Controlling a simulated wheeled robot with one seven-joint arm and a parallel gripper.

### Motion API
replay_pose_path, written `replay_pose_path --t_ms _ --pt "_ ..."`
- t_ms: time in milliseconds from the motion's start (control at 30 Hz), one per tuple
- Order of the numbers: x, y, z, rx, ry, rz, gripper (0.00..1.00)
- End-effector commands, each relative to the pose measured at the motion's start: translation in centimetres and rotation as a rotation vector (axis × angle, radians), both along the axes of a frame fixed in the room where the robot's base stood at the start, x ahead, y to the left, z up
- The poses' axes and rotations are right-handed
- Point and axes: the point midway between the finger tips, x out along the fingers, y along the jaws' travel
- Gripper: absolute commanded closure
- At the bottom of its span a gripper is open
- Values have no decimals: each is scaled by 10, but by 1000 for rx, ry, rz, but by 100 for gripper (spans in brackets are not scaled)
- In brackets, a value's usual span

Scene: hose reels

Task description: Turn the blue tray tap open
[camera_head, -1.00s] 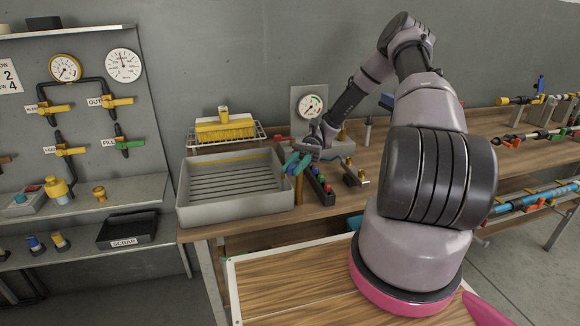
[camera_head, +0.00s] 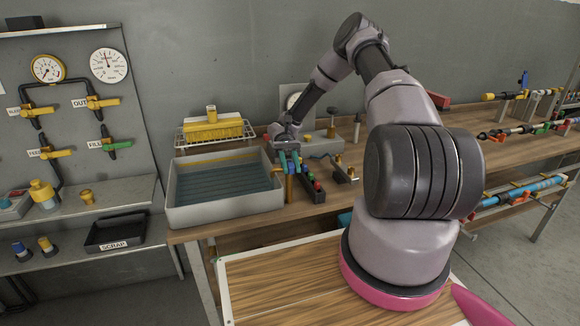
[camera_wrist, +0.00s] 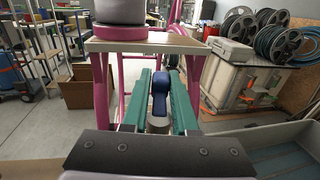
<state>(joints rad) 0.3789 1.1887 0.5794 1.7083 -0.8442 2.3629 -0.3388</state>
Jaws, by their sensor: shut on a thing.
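My gripper (camera_head: 290,161) is at the right rim of the grey tray (camera_head: 228,213), its teal fingers pointing down toward the front. In the wrist view my gripper (camera_wrist: 160,76) is shut on the dark blue tap handle (camera_wrist: 160,88), which sits between the two fingers. In the head view the fingers and wrist hide most of the tap; a brass-coloured post shows just below them. Bluish water covers the slatted bottom of the tray.
A rack with a yellow brush (camera_head: 212,128) stands behind the tray. A dark strip with coloured knobs (camera_head: 312,187) lies right of my gripper, close by. A small brass-ended fitting (camera_head: 345,172) is further right. A gauge panel (camera_head: 290,98) stands behind my wrist.

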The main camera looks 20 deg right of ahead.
Motion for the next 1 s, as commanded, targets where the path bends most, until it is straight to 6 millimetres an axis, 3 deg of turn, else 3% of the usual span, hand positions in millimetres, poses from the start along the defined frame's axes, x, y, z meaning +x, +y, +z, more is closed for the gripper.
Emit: replay_pose_path --t_ms 300,333,400,767,1000 --pt "0 0 0 0 0 1 100" --pt "0 0 0 0 0 1 69" --pt "0 0 0 0 0 1 45" --pt "2 0 0 1 -1 1 45" --pt "35 -6 -1 1 -1 1 45"
